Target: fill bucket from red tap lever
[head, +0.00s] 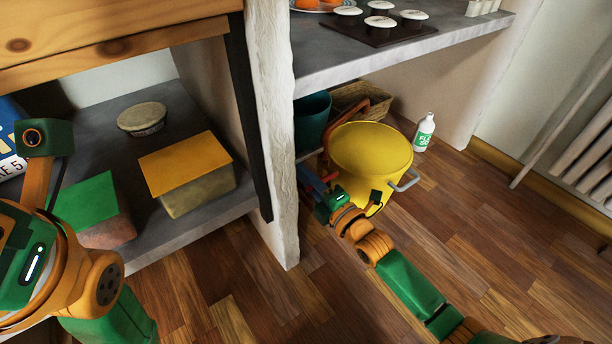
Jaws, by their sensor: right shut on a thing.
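A yellow bucket (372,150) stands upright on the wood floor under the grey counter, with a brown curved bar at its rim. I cannot see any water in it. Just left of the bucket, by the white pillar, a small red part, apparently the red tap lever (331,176), shows beside a blue part (312,182). My right gripper (328,194) is at the red part and shut on it; its fingertips are small and partly hidden. The tap's spout cannot be made out. My left arm fills the lower left; its fingers are not visible.
A teal bin (312,120) and a wicker basket (361,97) stand behind the bucket. A white bottle (424,132) stands to its right. The rough pillar (272,130) is close to my right gripper. Floor to the right is clear up to the radiator (590,160).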

